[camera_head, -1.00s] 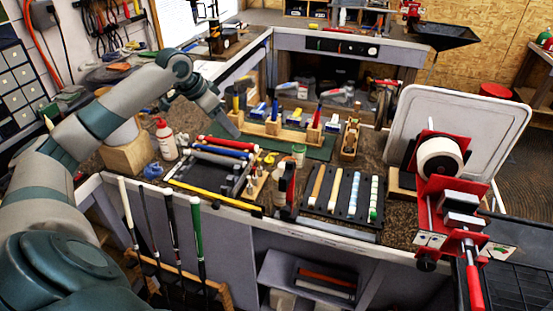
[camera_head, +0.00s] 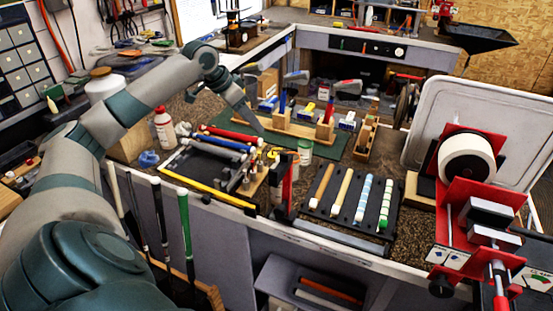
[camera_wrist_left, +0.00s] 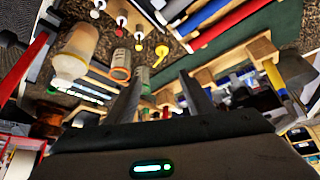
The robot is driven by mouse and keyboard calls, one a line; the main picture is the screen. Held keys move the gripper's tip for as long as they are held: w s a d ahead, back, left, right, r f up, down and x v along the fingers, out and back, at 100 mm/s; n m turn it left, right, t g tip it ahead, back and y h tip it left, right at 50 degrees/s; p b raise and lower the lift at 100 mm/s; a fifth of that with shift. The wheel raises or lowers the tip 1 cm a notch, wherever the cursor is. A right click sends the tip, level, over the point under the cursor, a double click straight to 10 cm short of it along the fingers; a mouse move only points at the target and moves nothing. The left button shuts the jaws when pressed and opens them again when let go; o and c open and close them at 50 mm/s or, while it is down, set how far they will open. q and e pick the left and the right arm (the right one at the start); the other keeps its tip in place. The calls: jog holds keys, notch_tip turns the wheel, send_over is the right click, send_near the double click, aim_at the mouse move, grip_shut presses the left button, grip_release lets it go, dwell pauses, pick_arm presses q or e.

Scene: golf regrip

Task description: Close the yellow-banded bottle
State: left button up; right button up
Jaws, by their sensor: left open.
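My left gripper (camera_head: 260,130) is open and empty above the green mat, left of a small green-and-white jar (camera_head: 305,151). In the left wrist view, its two fingers (camera_wrist_left: 160,82) are spread apart. That view also shows a pale tan translucent bottle (camera_wrist_left: 78,48) left of the fingers. An orange-banded container (camera_wrist_left: 121,64) stands beside it, and the green-and-white jar (camera_wrist_left: 141,78) is close to the left finger. My right gripper is not in view.
A white bottle with a red top (camera_head: 163,130) stands at the left. A black tray of grip strips (camera_head: 345,232) lies at the front. A red vise (camera_head: 470,215) stands at the right. A wooden rack (camera_head: 290,128) with upright tools is near the gripper.

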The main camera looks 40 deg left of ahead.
pick_arm(q)
jog(key=shift+s+r, duration=0.1)
jog(key=shift+s, duration=0.1)
jog(key=p, duration=0.4)
send_over(271, 155)
jog(key=s, duration=0.2)
jog(key=f, duration=0.9)
jog(key=shift+s+d+f, duration=0.1)
jog(key=shift+s+f, duration=0.1)
jog(key=shift+w+f+p, duration=0.3)
jog(key=shift+f, duration=0.35)
jog(key=shift+w+f+p, duration=0.25)
jog(key=shift+f+p, duration=0.25)
jog(key=shift+p, duration=0.15)
jog(key=p+x, duration=0.1)
jog(key=x, duration=0.1)
jog(key=shift+w+a+f+p, duration=0.15)
jog(key=shift+a+f+p, duration=0.15)
jog(key=shift+f, duration=0.1)
jog(key=shift+w+d+f, duration=0.1)
jog(key=shift+w+f, duration=0.15)
jog(key=shift+f, duration=0.35)
